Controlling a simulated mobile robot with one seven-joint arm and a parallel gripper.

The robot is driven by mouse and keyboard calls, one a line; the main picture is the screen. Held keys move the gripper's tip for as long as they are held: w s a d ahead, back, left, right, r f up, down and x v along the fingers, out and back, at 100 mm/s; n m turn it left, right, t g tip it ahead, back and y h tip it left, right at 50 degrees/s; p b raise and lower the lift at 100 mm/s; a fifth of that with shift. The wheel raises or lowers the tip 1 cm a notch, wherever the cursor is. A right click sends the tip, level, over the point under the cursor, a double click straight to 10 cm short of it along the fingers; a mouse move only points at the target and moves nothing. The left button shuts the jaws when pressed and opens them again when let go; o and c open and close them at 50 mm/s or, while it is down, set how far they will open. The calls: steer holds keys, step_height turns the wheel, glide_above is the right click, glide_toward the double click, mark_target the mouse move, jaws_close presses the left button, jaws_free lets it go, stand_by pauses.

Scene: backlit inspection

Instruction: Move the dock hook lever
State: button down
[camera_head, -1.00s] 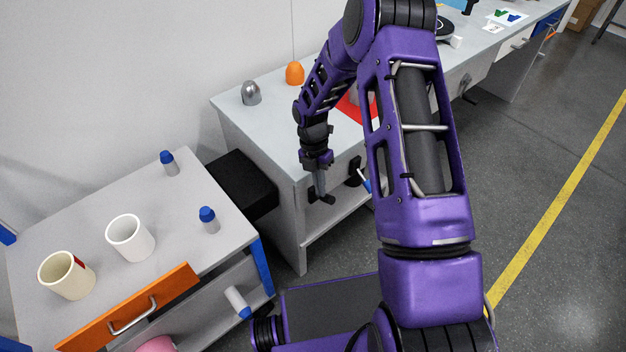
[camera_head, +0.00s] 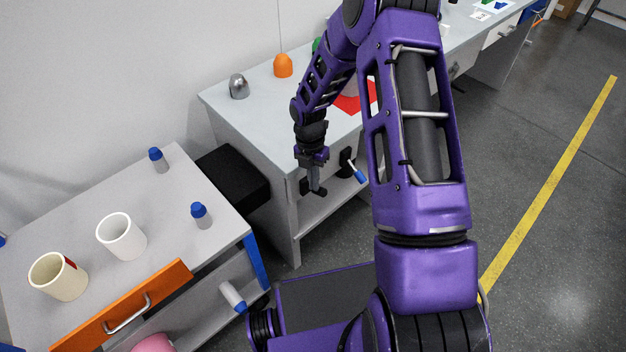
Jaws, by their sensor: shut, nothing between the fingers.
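A lever with a blue tip (camera_head: 360,176) and a black mount (camera_head: 346,162) sits at the front of the grey-white counter (camera_head: 255,125), under its top. It is likely the dock hook lever. My gripper (camera_head: 313,191) points down in front of the counter, to the left of the lever and slightly lower in the picture. It is shut and empty, and a gap shows between it and the lever. My purple arm passes close to the right of the blue tip.
A lower bench (camera_head: 190,242) at left holds a white mug (camera_head: 121,238), a cream mug (camera_head: 58,277) and two blue-capped bottles (camera_head: 158,160). Its orange drawer (camera_head: 125,312) faces front. A black box (camera_head: 232,178) fills the gap between bench and counter. Open floor (camera_head: 545,260) lies right.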

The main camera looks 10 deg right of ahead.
steer(key=shift+s+d, duration=0.1)
steer(key=shift+s+d+f+t+y, duration=0.3)
steer(key=shift+s+f+t+y, duration=0.35)
steer(key=shift+t, duration=0.35)
step_height(320, 180, down, 6)
steer(key=s+d+b, duration=0.1)
steer(key=s, duration=0.1)
steer(key=shift+r, duration=0.15)
steer(key=shift+d, duration=0.1)
stand_by(0.3)
